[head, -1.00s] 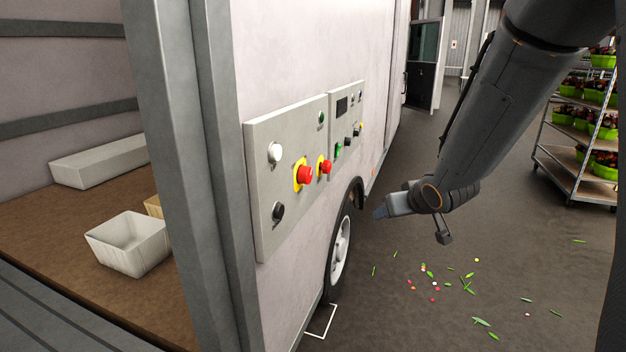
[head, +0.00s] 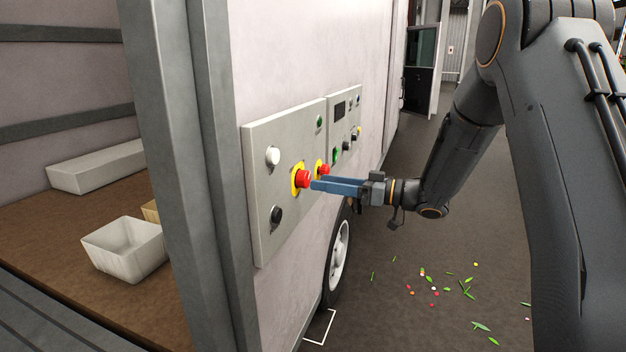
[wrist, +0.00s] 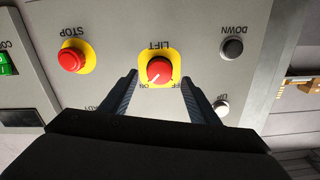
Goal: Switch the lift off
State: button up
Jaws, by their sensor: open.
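The lift switch is a red rotary knob (head: 304,178) on a yellow plate, on the grey control panel (head: 258,140). In the wrist view the knob (wrist: 159,69) appears upside down under the word LIFT. Its white mark points to the lower left, toward the ON label; the OFF label, partly hidden by a finger, is at the lower right. My gripper (head: 315,185) is open and empty, in front of the panel at the knob. In the wrist view its fingers stand either side of the knob with gaps. I cannot tell whether the tips reach past its face.
A red STOP button (wrist: 72,57) is beside the knob. A black DOWN button (wrist: 232,48) and white UP button (wrist: 220,107) are on the other side. A second panel (head: 345,112) adjoins.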

aim_at(308, 180)
jog(key=shift+p+x, duration=0.55)
jog(key=shift+x, duration=1.7)
jog(key=c, duration=1)
